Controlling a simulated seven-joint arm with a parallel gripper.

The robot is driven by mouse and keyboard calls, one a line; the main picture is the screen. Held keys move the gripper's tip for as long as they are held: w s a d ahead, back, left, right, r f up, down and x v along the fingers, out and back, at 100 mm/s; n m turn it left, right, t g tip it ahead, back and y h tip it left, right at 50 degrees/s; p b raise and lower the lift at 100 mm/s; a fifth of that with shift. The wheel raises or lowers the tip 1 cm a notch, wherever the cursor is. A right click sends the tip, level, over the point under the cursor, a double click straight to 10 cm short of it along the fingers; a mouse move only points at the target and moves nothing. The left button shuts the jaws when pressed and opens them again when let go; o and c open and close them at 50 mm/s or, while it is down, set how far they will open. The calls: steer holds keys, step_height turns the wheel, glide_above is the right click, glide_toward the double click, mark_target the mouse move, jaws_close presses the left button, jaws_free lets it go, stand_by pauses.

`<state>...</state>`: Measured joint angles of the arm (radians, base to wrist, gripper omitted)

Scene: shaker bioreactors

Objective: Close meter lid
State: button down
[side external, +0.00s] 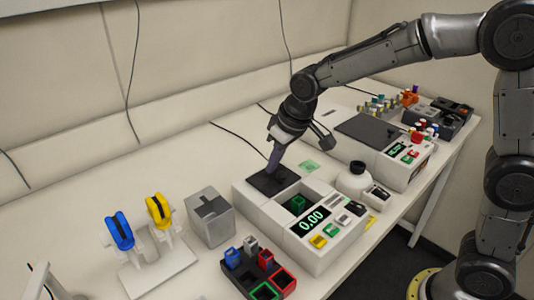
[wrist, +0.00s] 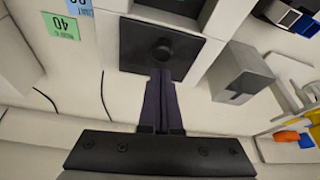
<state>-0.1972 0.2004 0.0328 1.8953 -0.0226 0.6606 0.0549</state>
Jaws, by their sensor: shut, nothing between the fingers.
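The meter (side external: 325,250) is a white box with a green 0.00 display and coloured buttons on its front. Its dark square lid (side external: 265,184) lies at the back of the top, leaving the well open in front of it, with a green-rimmed dark piece (side external: 298,203) inside. In the wrist view the lid (wrist: 188,50) has a round dark knob (wrist: 162,48). My gripper (side external: 271,168) is shut and empty, pointing down at the lid. In the wrist view its fingertips (wrist: 160,73) are over the lid, close to the knob; whether they touch cannot be told.
A grey box (side external: 209,217) and a stand with blue and yellow pieces (side external: 158,258) are left of the meter. A rack of coloured cuvettes (side external: 260,273) is in front. A white bottle (side external: 354,180) and another white instrument (side external: 385,150) are to the right.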

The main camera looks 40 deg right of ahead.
steer(key=shift+s, duration=0.25)
steer(key=s, duration=0.9)
steer(key=shift+f, duration=0.1)
